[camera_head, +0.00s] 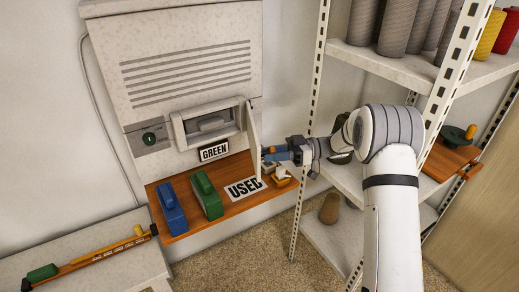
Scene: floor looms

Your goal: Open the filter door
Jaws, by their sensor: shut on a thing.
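The filter door (254,138) is a thin pale panel on the front of the off-white cabinet (215,32). It stands swung out at the right side of the filter opening (210,124), seen nearly edge-on. Inside the opening a grey filter part shows. My gripper (268,157) reaches in from the right and is shut at the door's outer face, low on the panel. The handle between the fingers is too small to make out.
An orange-brown shelf (178,227) below the opening holds a blue block (171,208), a green block (206,196), and "GREEN" (214,152) and "USED" (244,188) signs. A perforated metal rack post (312,100) stands close beside my arm. Yarn cones (398,24) fill the rack's upper shelf.

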